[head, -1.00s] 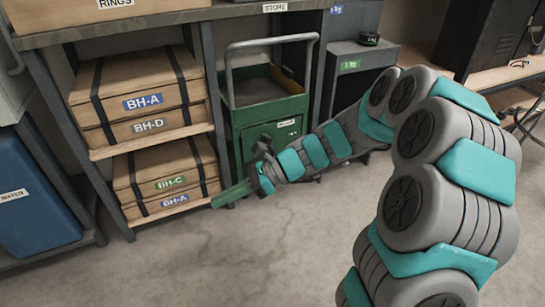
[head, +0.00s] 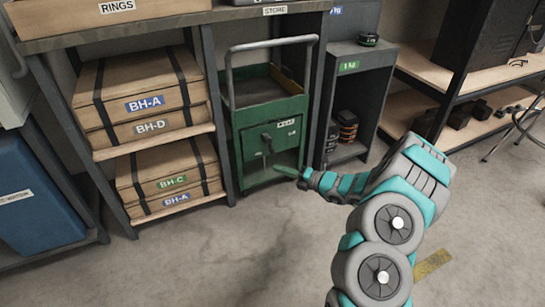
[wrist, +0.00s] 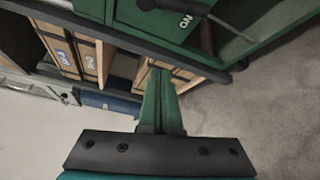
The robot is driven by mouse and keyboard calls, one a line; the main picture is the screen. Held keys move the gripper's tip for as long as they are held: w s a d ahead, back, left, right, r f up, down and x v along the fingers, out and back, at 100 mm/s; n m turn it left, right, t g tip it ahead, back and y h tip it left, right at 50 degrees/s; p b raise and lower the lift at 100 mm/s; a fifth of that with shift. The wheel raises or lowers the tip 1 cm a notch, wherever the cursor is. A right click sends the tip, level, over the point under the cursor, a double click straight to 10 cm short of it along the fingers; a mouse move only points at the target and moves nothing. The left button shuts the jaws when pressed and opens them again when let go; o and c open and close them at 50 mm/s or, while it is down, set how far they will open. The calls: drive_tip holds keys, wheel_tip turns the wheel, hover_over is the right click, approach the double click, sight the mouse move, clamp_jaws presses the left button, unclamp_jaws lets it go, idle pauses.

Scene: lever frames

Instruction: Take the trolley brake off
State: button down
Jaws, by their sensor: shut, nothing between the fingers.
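The green trolley (head: 285,107) stands in the bay under the STORE shelf, with a grey push handle on top. Its front has a small dark lever (head: 267,138) on a pivot and a white label (head: 287,124) too small to read. My gripper (head: 279,170) is in front of the trolley's lower front, below the lever. In the wrist view the green fingers of my gripper (wrist: 160,75) are together and empty. The trolley front (wrist: 222,45) is beyond them, with a white "ON" mark (wrist: 185,20) and dark lever parts near the top. I cannot tell whether the fingertips touch the trolley.
Shelves of labelled boxes (head: 147,105) stand left of the trolley, and a blue container (head: 35,195) is farther left. A grey cabinet (head: 358,62) with dark items stands to the right. The floor (head: 220,265) in front is clear.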

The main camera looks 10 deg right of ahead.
sight(271, 148)
drive_tip(key=shift+w+d+f+m+h, duration=0.2)
drive_tip(key=shift+d+f+m, duration=0.25)
drive_tip(key=shift+d+f, duration=0.15)
drive_tip(key=shift+w+d+f+m+h, duration=0.1)
drive_tip(key=shift+d+f+m+h, duration=0.1)
drive_tip(key=shift+d+f+m, duration=0.3)
drive_tip(key=b+x, duration=0.1)
drive_tip(key=x, duration=0.9)
drive_tip(key=shift+w+d+r+b, duration=0.1)
drive_tip(key=shift+w+d+r, duration=0.2)
drive_tip(key=shift+d, duration=0.3)
drive_tip(key=shift+w+d+r+b, duration=0.2)
drive_tip(key=shift+w+d, duration=0.15)
drive_tip(key=shift+d, duration=0.25)
drive_tip(key=shift+w+d+r+b, duration=0.1)
drive_tip(key=shift+w+d+r, duration=0.2)
drive_tip(key=shift+d, duration=0.3)
